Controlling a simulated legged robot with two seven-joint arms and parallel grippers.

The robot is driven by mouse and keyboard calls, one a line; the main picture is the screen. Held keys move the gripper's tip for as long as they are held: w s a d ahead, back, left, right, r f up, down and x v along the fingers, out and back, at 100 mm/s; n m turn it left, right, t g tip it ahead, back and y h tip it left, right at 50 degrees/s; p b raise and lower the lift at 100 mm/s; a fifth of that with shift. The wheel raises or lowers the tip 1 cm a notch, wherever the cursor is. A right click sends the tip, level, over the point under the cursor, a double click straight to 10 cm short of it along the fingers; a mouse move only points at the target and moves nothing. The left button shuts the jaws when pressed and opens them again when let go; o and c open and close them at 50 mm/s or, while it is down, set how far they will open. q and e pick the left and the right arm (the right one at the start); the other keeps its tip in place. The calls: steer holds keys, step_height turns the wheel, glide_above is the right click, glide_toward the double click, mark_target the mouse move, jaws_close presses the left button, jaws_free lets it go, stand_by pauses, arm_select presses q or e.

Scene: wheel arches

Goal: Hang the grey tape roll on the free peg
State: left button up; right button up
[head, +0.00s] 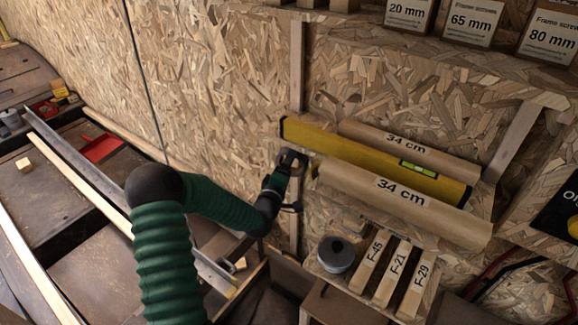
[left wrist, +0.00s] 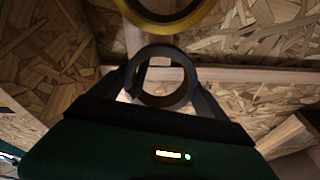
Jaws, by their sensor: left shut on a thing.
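My left gripper (left wrist: 162,84) is shut on the grey tape roll (left wrist: 160,51), a dark ring whose open hole faces the left wrist camera. A yellow tape roll (left wrist: 168,20) shows above it, cut off by the top edge of that view. In the head view my left gripper (head: 290,160) is up against the wooden upright (head: 297,65), at the left end of the yellow level. The held roll is hard to make out there. I cannot make out the free peg clearly in either view. My right gripper is not in view.
A yellow level (head: 330,147) lies between two cardboard tubes marked 34 cm (head: 400,193) just right of the gripper. Below are a round grey tin-like thing (head: 337,254) and labelled wooden blocks (head: 395,272). Boxes (head: 472,20) stand above. The chipboard wall (head: 220,80) at left is bare.

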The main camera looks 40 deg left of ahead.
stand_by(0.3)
arm_select(q)
steer(key=o, duration=1.3)
steer(key=shift+c, duration=0.2)
steer(key=shift+s, duration=0.1)
